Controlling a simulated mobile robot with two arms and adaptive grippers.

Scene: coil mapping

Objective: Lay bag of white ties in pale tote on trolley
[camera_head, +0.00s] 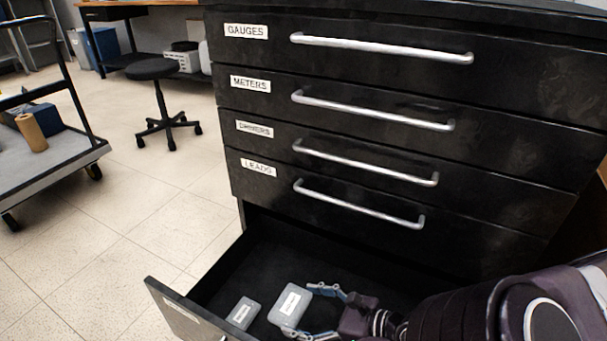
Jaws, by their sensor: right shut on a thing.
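My right gripper (312,309) reaches into the open bottom drawer (165,300) from the lower right. Its fingers are shut on a pale, labelled packet (290,302), which may be the bag of white ties; I cannot read its label. A second, smaller pale labelled packet (243,313) lies in the drawer to the left, apart from the gripper. The trolley (70,155) stands at the far left, partly cut off by the frame. I see no pale tote on its visible part. My left gripper is not in view.
The black cabinet (350,85) has shut drawers labelled GAUGES, METERS and LEADS, plus one blurred label. A brown cylinder (31,133) and a dark blue box (42,117) are on the trolley. A stool (160,95) stands behind. The tiled floor between trolley and cabinet is clear.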

